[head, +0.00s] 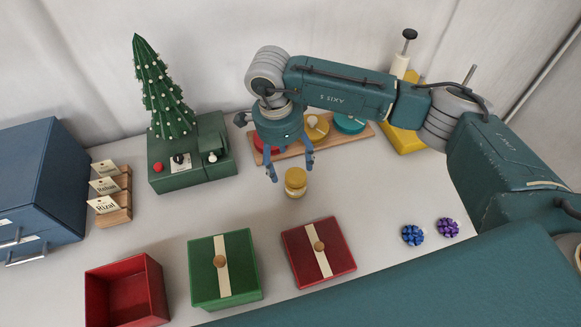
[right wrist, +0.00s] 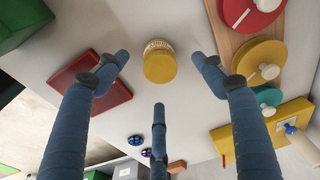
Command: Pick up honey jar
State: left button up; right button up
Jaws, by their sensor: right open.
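The honey jar (head: 296,182) is a small golden-yellow jar standing upright on the white table, behind the red lidded box. In the right wrist view the jar (right wrist: 160,62) shows its yellow body and a pale patterned band, between and beyond my blue fingers. My right gripper (head: 291,172) is open and empty, pointing down just above and beside the jar in the head view. In the right wrist view the right gripper (right wrist: 160,75) has its fingers spread with the jar in the gap; no finger visibly touches it. My left gripper is not in view.
A red lidded box (head: 338,268), a green lidded box (head: 205,285) and an open red box (head: 92,300) stand in front. A wooden board (head: 290,153) with coloured round pieces lies behind the jar. A green tree-topped box (head: 222,168) stands left. Two bows (head: 413,236) lie right.

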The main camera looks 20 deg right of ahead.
aim_at(295, 176)
jog(key=f, duration=0.2)
jog(key=f+p, duration=0.1)
jog(key=shift+s+d+f, duration=0.3)
jog(key=shift+s+f, duration=0.05)
jog(key=shift+f, duration=0.05)
jog(key=shift+d+f, duration=0.15)
jog(key=shift+f, duration=0.4)
jog(key=f+p, duration=0.1)
jog(key=f, duration=0.1)
jog(key=d+f+p, duration=0.1)
jog(key=f, duration=0.1)
jog(key=shift+f, duration=0.2)
jog(key=shift+w+f, duration=0.1)
jog(key=shift+f, duration=0.2)
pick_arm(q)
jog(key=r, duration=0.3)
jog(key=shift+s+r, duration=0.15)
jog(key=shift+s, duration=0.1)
pick_arm(e)
jog(key=c, duration=1.4)
